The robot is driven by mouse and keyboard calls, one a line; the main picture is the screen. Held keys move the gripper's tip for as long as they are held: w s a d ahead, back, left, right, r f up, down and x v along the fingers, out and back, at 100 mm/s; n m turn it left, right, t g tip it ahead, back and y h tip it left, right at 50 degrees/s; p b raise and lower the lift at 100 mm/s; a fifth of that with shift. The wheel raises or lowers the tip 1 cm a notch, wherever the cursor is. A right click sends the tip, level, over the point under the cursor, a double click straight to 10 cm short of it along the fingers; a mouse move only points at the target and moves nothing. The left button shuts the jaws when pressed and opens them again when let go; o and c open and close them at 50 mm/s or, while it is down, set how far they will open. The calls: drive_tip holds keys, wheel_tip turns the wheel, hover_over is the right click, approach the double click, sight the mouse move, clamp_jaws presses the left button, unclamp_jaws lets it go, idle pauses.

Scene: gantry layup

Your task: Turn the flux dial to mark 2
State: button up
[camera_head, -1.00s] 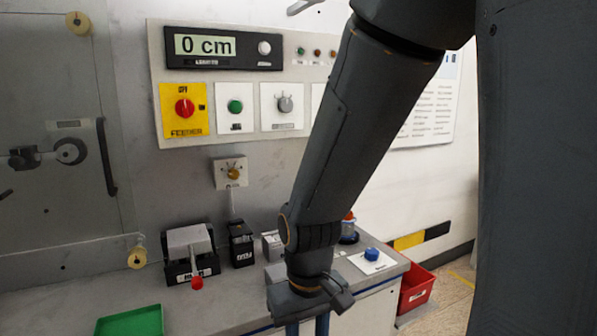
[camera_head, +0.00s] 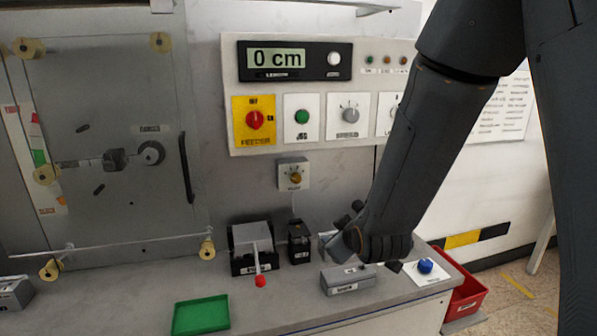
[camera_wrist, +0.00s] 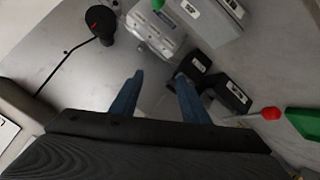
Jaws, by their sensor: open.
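I cannot read the word flux on any dial. The panel holds a grey speed dial (camera_head: 349,114) and another dial (camera_head: 393,114) partly hidden by my arm. A blue knob (camera_head: 426,265) sits on a white plate on the bench at right. In the wrist view, a black round piece with a red mark (camera_wrist: 100,20) has a cord. My gripper (camera_wrist: 157,84) is open and empty above the bench; its fingers are not clear in the head view.
A grey box (camera_head: 348,280), black blocks (camera_head: 299,243) and a lever unit with a red ball (camera_head: 260,281) stand near my wrist. A green tray (camera_head: 201,315) is at the front. A red bin (camera_head: 466,297) stands beyond the bench's right end.

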sight(296, 179)
drive_tip(key=w+a+r+n+t+y+p, duration=0.2)
drive_tip(key=w+a+r+n+t+y, duration=0.15)
drive_tip(key=a+r+n+t, duration=0.4)
drive_tip(key=shift+m+g+h, duration=0.25)
drive_tip(key=shift+m+g, duration=0.5)
drive_tip(key=shift+m, duration=0.2)
drive_tip(key=x, duration=0.2)
drive_tip(key=r+p+x, duration=0.1)
drive_tip(key=x, duration=0.2)
drive_tip(key=p+x, duration=0.1)
drive_tip(key=x, duration=0.1)
drive_tip(key=shift+w+a+r, duration=0.3)
drive_tip(key=shift+r, duration=0.05)
drive_tip(key=c, duration=1.1)
drive_tip(key=shift+o, duration=0.2)
